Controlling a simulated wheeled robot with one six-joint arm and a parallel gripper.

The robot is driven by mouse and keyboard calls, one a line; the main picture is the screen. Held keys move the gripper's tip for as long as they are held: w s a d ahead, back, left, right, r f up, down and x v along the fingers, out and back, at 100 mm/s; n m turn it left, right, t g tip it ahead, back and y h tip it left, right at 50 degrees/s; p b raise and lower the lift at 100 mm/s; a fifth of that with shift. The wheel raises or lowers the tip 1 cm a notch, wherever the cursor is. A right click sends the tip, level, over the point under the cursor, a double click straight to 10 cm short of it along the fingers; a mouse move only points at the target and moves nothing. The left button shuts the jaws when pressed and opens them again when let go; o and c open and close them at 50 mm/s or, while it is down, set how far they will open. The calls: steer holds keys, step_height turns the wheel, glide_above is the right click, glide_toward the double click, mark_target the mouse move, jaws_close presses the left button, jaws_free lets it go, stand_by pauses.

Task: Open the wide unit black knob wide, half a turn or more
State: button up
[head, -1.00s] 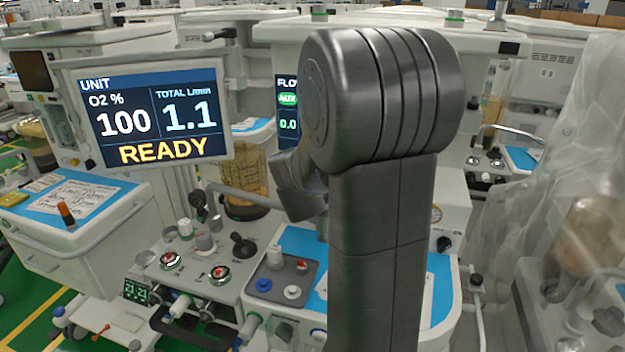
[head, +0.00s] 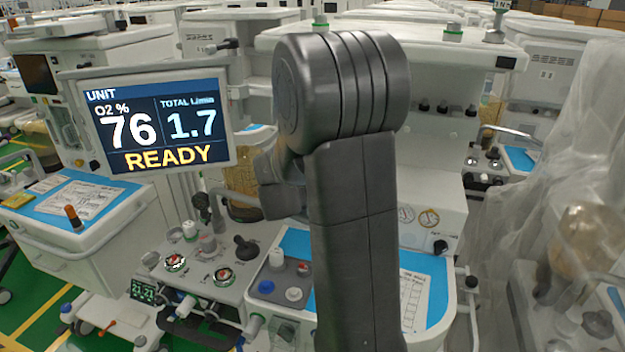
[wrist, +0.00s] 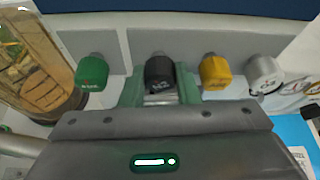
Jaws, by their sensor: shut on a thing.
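The black knob (wrist: 158,72) sits on a grey panel in the wrist view, between a green knob (wrist: 92,73) and a yellow knob (wrist: 215,72). My gripper (wrist: 160,88) has its greenish fingers on both sides of the black knob and is shut on it. The fingers cover part of its sides. In the head view my arm hides the gripper and the knob. The unit's screen (head: 155,127) reads O2 76 %, total 1.7 L/min and READY.
A silver knob (wrist: 264,74) is right of the yellow one. A glass canister (wrist: 38,60) stands at the left of the wrist view. In the head view, a blue-topped surface (head: 436,264) lies below my arm and plastic sheeting (head: 560,150) hangs at the right.

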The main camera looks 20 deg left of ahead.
steer(key=n+h, duration=0.1)
steer(key=n, duration=0.1)
steer(key=n+h, duration=0.1)
steer(key=shift+a+f+n+t+h, duration=0.1)
steer(key=shift+a+n+t+h, duration=0.1)
steer(key=shift+n+t+h, duration=0.15)
stand_by(0.4)
steer(key=o, duration=0.7)
steer(key=b+v, duration=0.2)
steer(key=v, duration=1.2)
steer(key=shift+w, duration=0.1)
